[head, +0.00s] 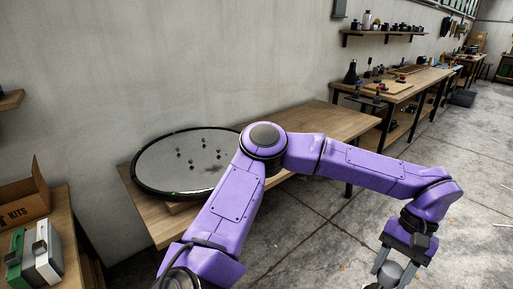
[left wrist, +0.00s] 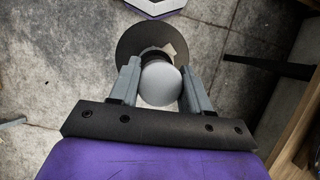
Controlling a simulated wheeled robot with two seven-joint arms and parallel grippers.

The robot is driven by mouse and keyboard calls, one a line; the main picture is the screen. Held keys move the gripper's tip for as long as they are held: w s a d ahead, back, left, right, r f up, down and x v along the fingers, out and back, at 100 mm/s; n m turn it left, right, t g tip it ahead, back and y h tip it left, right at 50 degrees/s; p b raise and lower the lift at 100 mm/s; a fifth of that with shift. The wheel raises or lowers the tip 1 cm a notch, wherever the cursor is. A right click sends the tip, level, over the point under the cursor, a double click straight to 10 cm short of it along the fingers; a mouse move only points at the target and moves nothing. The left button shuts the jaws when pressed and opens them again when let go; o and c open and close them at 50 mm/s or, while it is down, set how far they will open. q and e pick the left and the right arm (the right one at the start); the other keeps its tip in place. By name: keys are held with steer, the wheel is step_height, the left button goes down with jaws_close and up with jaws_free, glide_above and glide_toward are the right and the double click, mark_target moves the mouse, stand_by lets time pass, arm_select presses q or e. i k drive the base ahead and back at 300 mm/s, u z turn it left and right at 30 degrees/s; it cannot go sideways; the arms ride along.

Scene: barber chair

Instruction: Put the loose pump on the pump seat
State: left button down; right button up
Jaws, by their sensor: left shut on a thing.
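My left gripper (head: 390,272) is at the bottom right of the head view, over the concrete floor. It is shut on a pale, round-topped thing (head: 389,274), which looks like the loose pump. In the left wrist view the left gripper (left wrist: 160,82) has a finger on each side of this smooth pale top (left wrist: 161,84). A dark neck and a wide dark grey disc (left wrist: 133,43) show behind it. I cannot tell whether the disc belongs to the held thing. I cannot make out the pump seat. My right gripper is not in view.
A wooden table (head: 330,122) by the wall bears a round, dark-rimmed grey plate (head: 160,165) with several small dark knobs. A bench (head: 430,77) with tools stands behind. A cardboard box (head: 22,200) and cases (head: 42,255) sit at left.

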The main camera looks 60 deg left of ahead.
mark_target(197, 153)
steer(key=z, duration=0.05)
steer(key=i, duration=1)
steer(key=u, duration=2)
